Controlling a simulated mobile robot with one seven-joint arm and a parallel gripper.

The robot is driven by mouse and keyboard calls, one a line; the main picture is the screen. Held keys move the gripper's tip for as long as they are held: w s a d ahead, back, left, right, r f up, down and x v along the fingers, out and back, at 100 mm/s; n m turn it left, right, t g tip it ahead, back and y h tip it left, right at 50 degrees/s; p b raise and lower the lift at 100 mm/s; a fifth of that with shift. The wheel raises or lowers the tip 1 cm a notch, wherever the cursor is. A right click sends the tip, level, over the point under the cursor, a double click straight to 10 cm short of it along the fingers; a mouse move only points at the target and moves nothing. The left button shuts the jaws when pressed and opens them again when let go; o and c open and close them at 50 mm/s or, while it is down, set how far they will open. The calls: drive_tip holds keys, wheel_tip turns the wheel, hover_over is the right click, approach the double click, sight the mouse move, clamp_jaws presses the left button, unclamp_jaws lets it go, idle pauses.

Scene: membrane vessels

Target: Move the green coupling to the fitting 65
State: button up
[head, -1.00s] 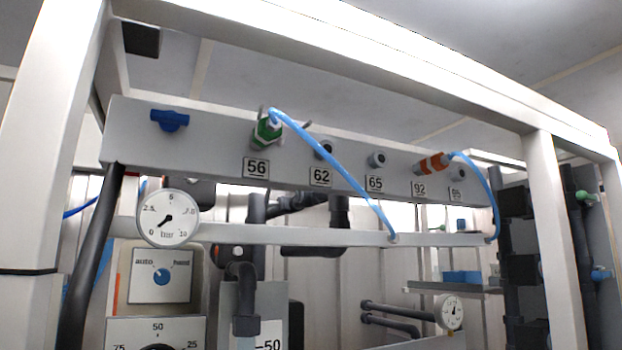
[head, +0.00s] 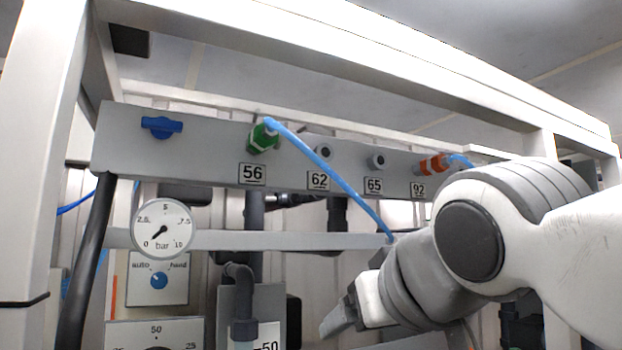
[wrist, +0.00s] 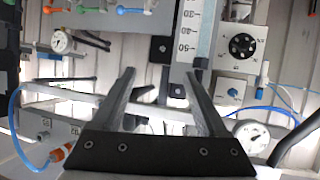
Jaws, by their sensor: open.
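The green coupling (head: 263,137) sits on the panel above the label 56, with a blue hose (head: 335,178) running from it down to the right. Fitting 65 (head: 376,162) is a bare grey stub above its label, with nothing on it. My gripper (head: 338,320) is below the panel, under and apart from the couplings, partly hidden by my wrist. In the wrist view my gripper (wrist: 160,78) has its two fingers apart, with nothing between them. I cannot make out the green coupling in the wrist view.
A bare fitting 62 (head: 323,152) lies between the green coupling and fitting 65. An orange coupling (head: 432,164) with a blue hose is near label 92. A blue valve handle (head: 162,126) and gauge (head: 162,230) are at left. A rail (head: 250,240) crosses below the panel.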

drive_tip(key=a+r+n+t+y+p, duration=0.1)
drive_tip(key=a+r+t+y, duration=0.3)
drive_tip(key=r, duration=0.8)
drive_tip(key=n+g+y+p, duration=0.1)
drive_tip(key=y, duration=0.1)
approach(272, 129)
drive_tip(key=x, duration=0.4)
drive_tip(key=shift+s+r, duration=0.15)
drive_tip(key=shift+s, duration=0.1)
drive_tip(key=shift+h, duration=0.4)
drive_tip(key=shift+p+x, duration=1.5)
drive_tip(key=shift+x, duration=3)
drive_tip(key=shift+a, duration=0.1)
clamp_jaws()
